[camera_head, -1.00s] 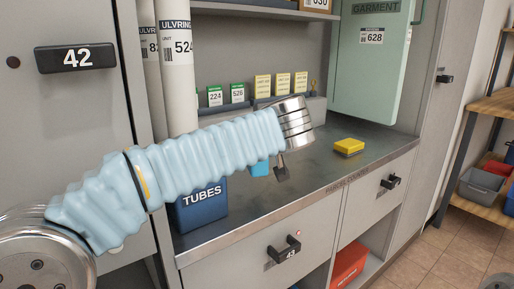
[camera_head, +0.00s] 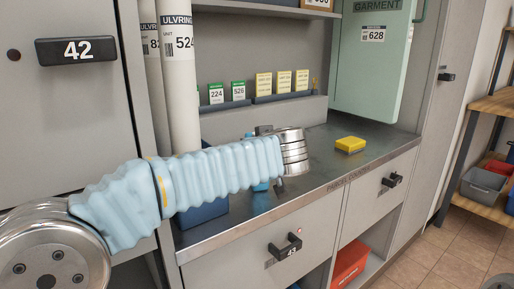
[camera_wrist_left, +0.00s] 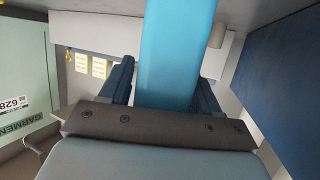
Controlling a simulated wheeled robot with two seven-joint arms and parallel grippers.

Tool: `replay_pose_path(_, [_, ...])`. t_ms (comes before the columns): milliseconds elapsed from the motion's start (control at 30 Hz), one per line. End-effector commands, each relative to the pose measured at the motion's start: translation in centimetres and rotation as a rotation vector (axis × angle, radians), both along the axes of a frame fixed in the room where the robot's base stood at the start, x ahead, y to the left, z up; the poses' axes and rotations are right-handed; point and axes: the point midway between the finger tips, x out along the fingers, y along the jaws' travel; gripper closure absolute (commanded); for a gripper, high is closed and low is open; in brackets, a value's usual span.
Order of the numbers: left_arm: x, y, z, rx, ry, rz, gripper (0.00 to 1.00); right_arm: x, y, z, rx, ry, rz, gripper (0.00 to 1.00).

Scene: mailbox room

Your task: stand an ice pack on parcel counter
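The ice pack (camera_wrist_left: 178,50) is a bright blue slab between the two dark blue fingers of my left gripper (camera_wrist_left: 163,88) in the left wrist view. The fingers appear shut on it. In the head view, my pale blue arm hides most of the pack (camera_head: 262,186); a small blue part shows below the arm, low over the counter. I cannot tell whether its base touches. The parcel counter (camera_head: 325,171) is a dark grey metal top with free surface to the right of the gripper. My right gripper is not in view.
A yellow block (camera_head: 350,145) lies on the counter to the right. A blue bin (camera_head: 205,213) stands at the counter's left, partly behind my arm. White tubes (camera_head: 180,80) stand behind it. Small green and yellow cards (camera_head: 263,84) line the back ledge. A green garment locker (camera_head: 370,60) stands at the back right.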

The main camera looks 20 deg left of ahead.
Motion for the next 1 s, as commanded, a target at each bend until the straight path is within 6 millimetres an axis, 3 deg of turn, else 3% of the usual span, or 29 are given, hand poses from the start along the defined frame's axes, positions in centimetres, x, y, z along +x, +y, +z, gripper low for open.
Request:
replay_pose_path(67, [0.0, 0.0, 0.0, 0.000, 0.000, 0.000, 0.25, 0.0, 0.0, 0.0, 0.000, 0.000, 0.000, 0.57])
replay_pose_path(467, [-0.3, -0.2, 0.5, -0.001, -0.002, -0.002, 0.25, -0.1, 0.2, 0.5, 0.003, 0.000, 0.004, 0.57])
replay_pose_path(800, [-6.5, -3.8, 2.9, -0.002, -0.002, -0.004, 0.25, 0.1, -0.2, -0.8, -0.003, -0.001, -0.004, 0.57])
replay_pose_path(1000, [-9.1, -5.2, 4.1, -0.001, -0.002, -0.002, 0.25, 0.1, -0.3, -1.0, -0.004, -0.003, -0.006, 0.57])
